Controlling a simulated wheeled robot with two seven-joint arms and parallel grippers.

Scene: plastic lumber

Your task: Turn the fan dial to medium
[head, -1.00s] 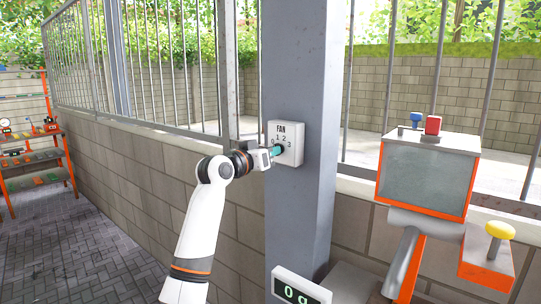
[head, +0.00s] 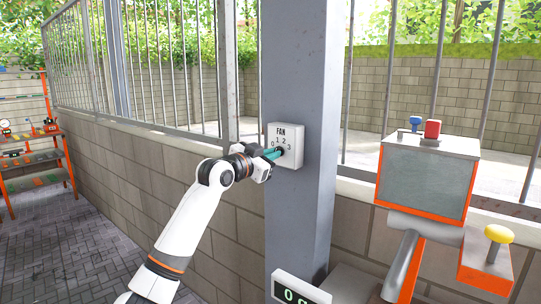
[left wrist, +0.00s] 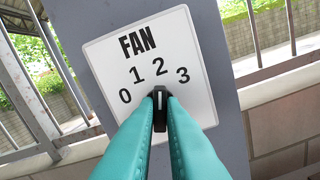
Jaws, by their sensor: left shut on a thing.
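The white fan panel (head: 298,166) is fixed to the grey post, with the numbers 0, 1, 2 and 3 around its dial. In the left wrist view the panel (left wrist: 198,105) fills the middle. The dial is a small black knob (left wrist: 159,102) with a white mark, which points up toward the 2. My left gripper (head: 277,153) reaches the panel from the left. Its teal fingers are closed on the knob, one on each side, and hide its lower part. My right gripper is not in view.
The grey post (head: 297,60) stands in front of a low block wall with a metal fence. A machine (head: 425,180) with orange edges and a yellow knob (head: 499,234) stands at the right. A digital display (head: 297,290) is below the panel. Orange shelves (head: 35,160) stand far left.

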